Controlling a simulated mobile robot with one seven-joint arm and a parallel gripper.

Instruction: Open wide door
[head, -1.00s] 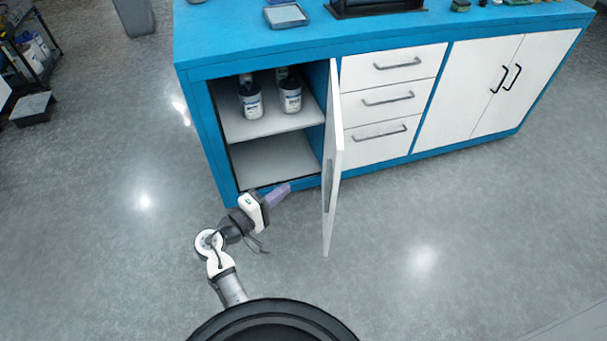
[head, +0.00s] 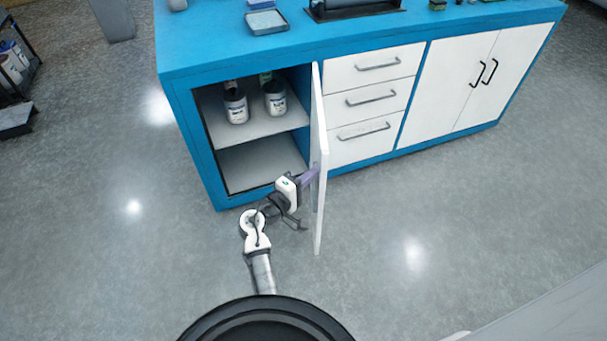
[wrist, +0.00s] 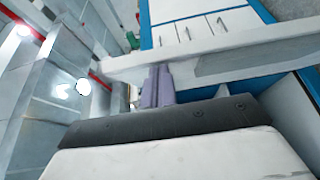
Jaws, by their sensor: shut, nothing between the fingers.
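The wide door (head: 319,170) of the blue cabinet (head: 185,140) stands swung out at the left compartment, roughly square to the cabinet front. My gripper (head: 312,174) is at the inner face of the door, at about mid height, with its purple fingers shut and nothing between them. In the wrist view the fingers (wrist: 157,88) reach up to the pale door panel (wrist: 225,58), which crosses the picture. They seem to touch it or nearly so; the exact contact is hard to tell.
Inside the open compartment, white jars (head: 236,106) stand on the shelf (head: 255,125). Drawers (head: 365,98) and a closed pair of doors (head: 475,80) lie right of the open door. A dark rack (head: 15,85) stands far left. The floor right of the door is clear.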

